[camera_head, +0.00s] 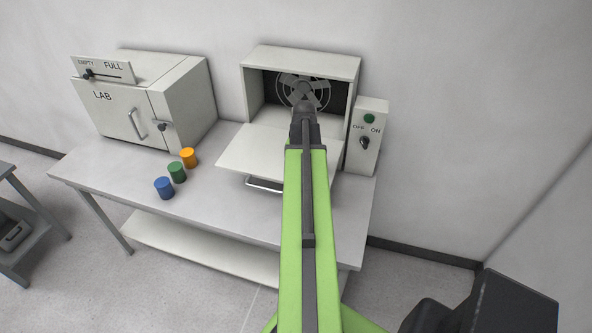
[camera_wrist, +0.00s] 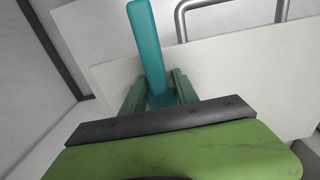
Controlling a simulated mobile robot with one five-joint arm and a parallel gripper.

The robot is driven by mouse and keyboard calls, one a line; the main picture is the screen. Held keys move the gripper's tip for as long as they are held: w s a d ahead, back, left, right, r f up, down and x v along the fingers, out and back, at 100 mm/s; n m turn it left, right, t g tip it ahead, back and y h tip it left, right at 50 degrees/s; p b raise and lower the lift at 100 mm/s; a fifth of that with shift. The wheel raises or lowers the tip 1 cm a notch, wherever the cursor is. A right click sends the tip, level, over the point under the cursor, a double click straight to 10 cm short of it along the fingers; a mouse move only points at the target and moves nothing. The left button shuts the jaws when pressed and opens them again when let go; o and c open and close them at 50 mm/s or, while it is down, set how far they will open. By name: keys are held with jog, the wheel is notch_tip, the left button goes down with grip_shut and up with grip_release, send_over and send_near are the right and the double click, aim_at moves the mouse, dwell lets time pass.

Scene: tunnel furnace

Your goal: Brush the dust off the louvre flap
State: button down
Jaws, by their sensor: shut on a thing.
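My gripper (camera_wrist: 158,92) is shut on a teal bar-shaped thing (camera_wrist: 146,42), perhaps a brush handle. It sticks out between the two green fingers, and no bristles show. In the head view, my arm reaches to the open front of a pale box, and the fingertips and held thing are hidden. A pale flat flap (camera_head: 255,150) lies lowered in front of that box, partly behind my arm. In the wrist view, a pale panel (camera_wrist: 235,75) that looks like the flap lies beyond the fingers. I see no clear dust on it. Contact cannot be told.
The open box (camera_head: 252,88) has a round fan (camera_head: 318,88) inside. A switch box (camera_head: 367,130) with a green button stands to its right. A LAB cabinet (camera_head: 185,100) and blue (camera_head: 163,188), green (camera_head: 177,172) and orange (camera_head: 188,157) cylinders stand left on the table (camera_head: 110,172).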

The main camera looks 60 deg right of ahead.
jog(key=shift+r, duration=0.1)
notch_tip(320, 180, up, 6)
jog(key=p, duration=0.6)
jog(key=shift+w, duration=0.1)
notch_tip(320, 180, up, 3)
jog(key=p, duration=0.3)
jog(key=shift+r, duration=0.1)
